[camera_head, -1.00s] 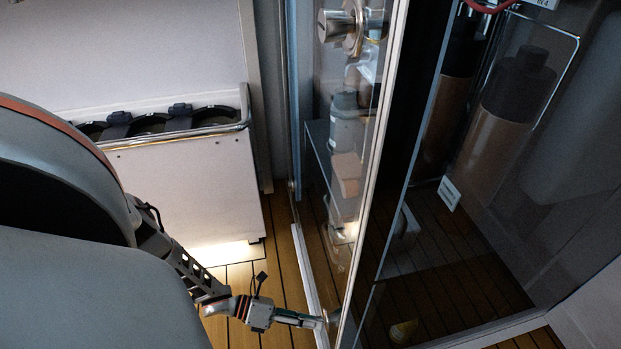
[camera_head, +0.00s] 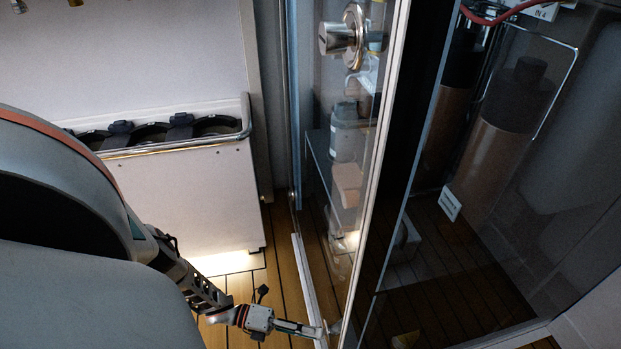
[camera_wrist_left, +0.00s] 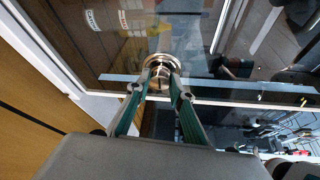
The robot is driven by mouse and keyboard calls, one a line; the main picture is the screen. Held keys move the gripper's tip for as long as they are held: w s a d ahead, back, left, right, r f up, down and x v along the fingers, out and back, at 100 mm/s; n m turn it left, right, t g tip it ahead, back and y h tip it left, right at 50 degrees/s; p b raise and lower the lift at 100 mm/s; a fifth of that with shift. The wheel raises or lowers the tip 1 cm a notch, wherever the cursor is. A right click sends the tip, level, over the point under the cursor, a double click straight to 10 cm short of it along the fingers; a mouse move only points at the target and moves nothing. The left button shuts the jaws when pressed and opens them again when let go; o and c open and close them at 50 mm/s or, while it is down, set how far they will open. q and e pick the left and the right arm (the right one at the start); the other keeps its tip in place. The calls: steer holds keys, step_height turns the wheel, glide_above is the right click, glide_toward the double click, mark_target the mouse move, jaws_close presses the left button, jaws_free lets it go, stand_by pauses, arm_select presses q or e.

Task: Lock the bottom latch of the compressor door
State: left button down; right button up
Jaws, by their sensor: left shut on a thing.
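The glass compressor door (camera_head: 350,190) stands in the middle of the head view, with a metal edge running down it. The upper latch (camera_head: 342,37) is a round chrome knob near its top. The bottom latch (camera_wrist_left: 161,66) is a round chrome fitting on the glass near the frame in the left wrist view. My left gripper (camera_head: 318,331) is low at the door's bottom edge. In the left wrist view its green-sided fingers (camera_wrist_left: 160,88) are closed on the bottom latch's knob. The fingertips partly hide the knob. My right gripper is not in view.
A white cabinet (camera_head: 190,200) with a chrome rail stands at the left behind my arm. Tall brown cylinders (camera_head: 492,130) stand behind the glass at the right. Wooden floor (camera_head: 285,270) shows between cabinet and door.

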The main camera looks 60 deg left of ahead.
arm_select(q)
steer(key=c, duration=1.8)
jaws_free()
steer(key=v, duration=1.2)
